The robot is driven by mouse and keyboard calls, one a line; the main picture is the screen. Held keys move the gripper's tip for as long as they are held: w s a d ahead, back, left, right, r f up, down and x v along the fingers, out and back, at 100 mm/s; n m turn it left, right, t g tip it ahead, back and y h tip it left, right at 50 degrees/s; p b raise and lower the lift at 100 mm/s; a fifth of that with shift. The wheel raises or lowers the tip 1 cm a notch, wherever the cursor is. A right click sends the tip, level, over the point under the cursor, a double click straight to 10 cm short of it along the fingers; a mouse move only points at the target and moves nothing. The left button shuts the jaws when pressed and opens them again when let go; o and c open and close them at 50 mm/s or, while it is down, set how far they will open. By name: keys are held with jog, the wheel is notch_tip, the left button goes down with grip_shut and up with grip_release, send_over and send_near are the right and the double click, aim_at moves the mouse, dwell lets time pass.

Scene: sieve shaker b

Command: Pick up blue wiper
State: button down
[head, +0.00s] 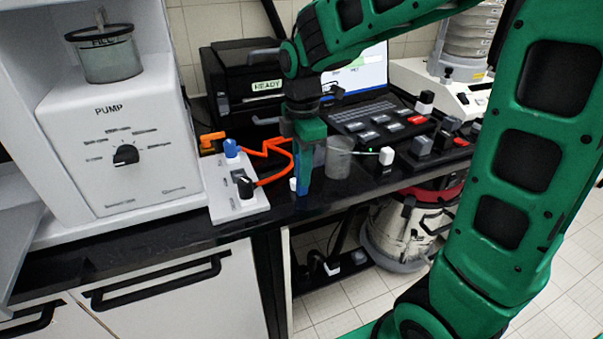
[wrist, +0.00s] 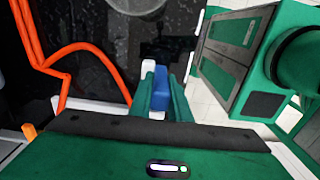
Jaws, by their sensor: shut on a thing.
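The blue wiper (wrist: 160,79) shows between the two green fingers of my gripper (wrist: 163,102) in the wrist view. The fingers are shut on it and hide part of it. In the head view my gripper (head: 309,158) points down at the front edge of the black bench. The wiper (head: 303,184) shows as a narrow blue piece at the fingertips. I cannot tell whether its lower end touches the bench. A small white piece (wrist: 148,74) is beside the wiper in the wrist view.
A clear beaker (head: 339,158) stands just right of my gripper. Left are a white valve panel (head: 228,184) with orange tubing and the white pump unit (head: 125,145). Behind are a black printer (head: 238,75) and a control console (head: 375,118). A metal vacuum drum (head: 405,235) stands below.

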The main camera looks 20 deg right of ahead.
aim_at(298, 157)
jog(key=shift+r, duration=0.5)
jog(key=r, duration=0.2)
jog(key=a+r, duration=0.1)
jog(key=r, duration=0.1)
jog(key=shift+s+a, duration=0.1)
jog(key=shift+s, duration=0.15)
jog(key=s+a+r, duration=0.4)
jog(key=a+r, duration=0.2)
jog(key=a, duration=0.3)
jog(key=shift+a, duration=0.3)
jog(key=c, duration=2.2)
grip_release()
grip_shut()
jog(key=shift+s, duration=0.15)
